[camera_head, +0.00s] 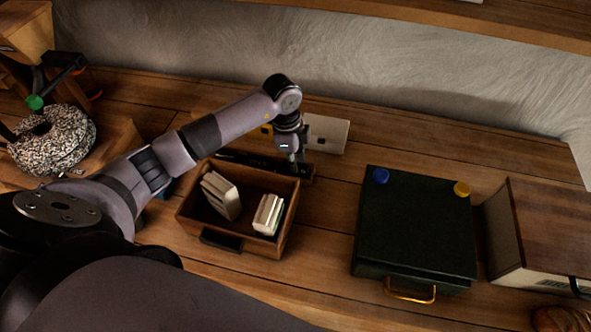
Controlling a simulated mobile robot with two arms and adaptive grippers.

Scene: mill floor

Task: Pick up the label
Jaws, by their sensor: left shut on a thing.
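My left gripper (294,160) reaches in from the left and points down at the back edge of the open wooden box (190,222). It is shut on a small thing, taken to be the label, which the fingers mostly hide. A pale flat piece with a dark spot (328,134) shows just behind and right of the gripper. I cannot tell whether the fingers touch it. My right gripper is not in view.
The box holds pale book-like blocks (269,213) and has a dark front handle. Right of it stands a dark case (415,225) with blue and yellow knobs, then a brown-topped box (550,230). A speckled ring (55,150) lies at left. Bench between boxes is clear.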

